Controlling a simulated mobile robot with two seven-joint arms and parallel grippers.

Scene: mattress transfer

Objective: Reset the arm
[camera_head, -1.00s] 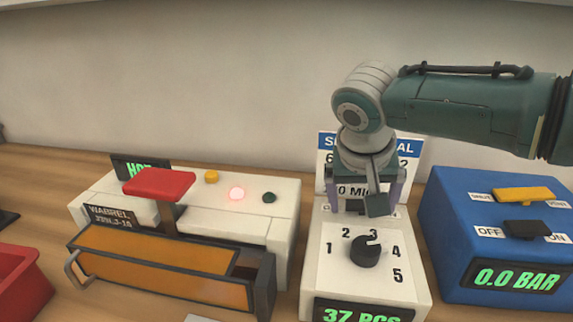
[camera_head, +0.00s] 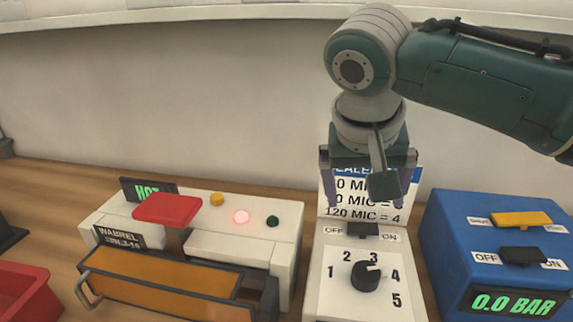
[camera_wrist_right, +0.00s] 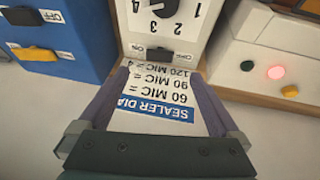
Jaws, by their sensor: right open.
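My right arm comes in from the right in the head view. Its gripper (camera_head: 366,203) points down and is open and empty. It hangs in front of the sealer dial sign (camera_head: 372,209) and hides part of it. In the wrist view the two purple fingers of the gripper (camera_wrist_right: 160,75) stand apart, with the sign (camera_wrist_right: 160,95) seen between them. Below it in the head view is the white dial box (camera_head: 322,285), with a black knob (camera_head: 366,276) and a black OFF/ON switch (camera_head: 363,230). My left gripper is out of view.
A blue box (camera_head: 440,240) reading 0.0 BAR, with a yellow and a black switch, stands at the right. At left is a white sealer (camera_head: 285,225) with a red handle (camera_head: 168,208) and lit red lamp. A red bin (camera_head: 25,290) is at far left.

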